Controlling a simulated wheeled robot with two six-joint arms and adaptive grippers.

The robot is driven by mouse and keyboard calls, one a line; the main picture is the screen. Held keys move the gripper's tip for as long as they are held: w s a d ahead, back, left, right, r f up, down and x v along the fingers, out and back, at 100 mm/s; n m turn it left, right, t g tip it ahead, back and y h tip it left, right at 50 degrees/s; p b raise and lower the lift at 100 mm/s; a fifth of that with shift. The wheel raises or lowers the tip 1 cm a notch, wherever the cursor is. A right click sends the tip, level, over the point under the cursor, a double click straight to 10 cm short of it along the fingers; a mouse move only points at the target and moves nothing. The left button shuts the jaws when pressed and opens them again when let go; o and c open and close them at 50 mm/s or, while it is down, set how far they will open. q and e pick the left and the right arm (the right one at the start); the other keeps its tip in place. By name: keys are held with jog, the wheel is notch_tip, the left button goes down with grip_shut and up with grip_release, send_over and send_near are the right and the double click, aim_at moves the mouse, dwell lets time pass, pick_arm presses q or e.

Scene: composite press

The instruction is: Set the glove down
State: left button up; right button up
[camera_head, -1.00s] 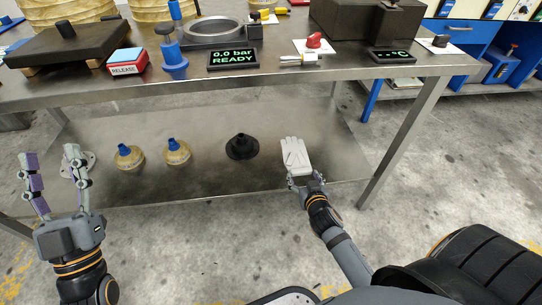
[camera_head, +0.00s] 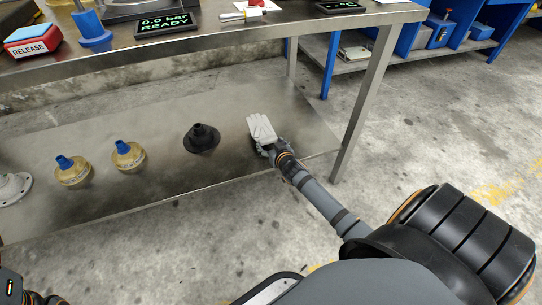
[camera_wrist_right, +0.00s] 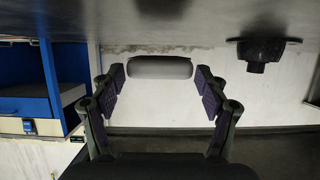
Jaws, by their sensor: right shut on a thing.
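The white glove (camera_head: 262,128) is at the right part of the steel lower shelf (camera_head: 225,170), fingers pointing away from me. My right gripper (camera_head: 270,148) is shut on its near end. In the right wrist view, which is upside down, the glove (camera_wrist_right: 160,67) shows as a pale rounded end between the two fingers of the right gripper (camera_wrist_right: 160,85). A gap shows there between glove and shelf surface (camera_wrist_right: 150,22), so it seems held a little above the shelf. My left gripper's fingers are out of view.
A black cone-shaped part (camera_head: 201,138) stands left of the glove; it also shows in the wrist view (camera_wrist_right: 262,50). Two amber pots with blue tops (camera_head: 128,154) (camera_head: 72,170) and a grey flanged part (camera_head: 14,188) stand farther left. A table leg (camera_head: 362,105) rises at right. Shelf around the glove is clear.

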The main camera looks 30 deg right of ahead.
jog(key=shift+w+d+f, duration=0.1)
jog(key=shift+w+f, duration=0.05)
jog(key=f+b, duration=0.3)
jog(key=f, duration=0.1)
jog(key=shift+w+d, duration=0.2)
jog(key=shift+w, duration=0.1)
jog(key=shift+f+b, duration=0.15)
jog(key=shift+b, duration=0.25)
jog(key=shift+r, duration=0.2)
jog(key=o, duration=1.1)
jog(key=shift+f, duration=0.15)
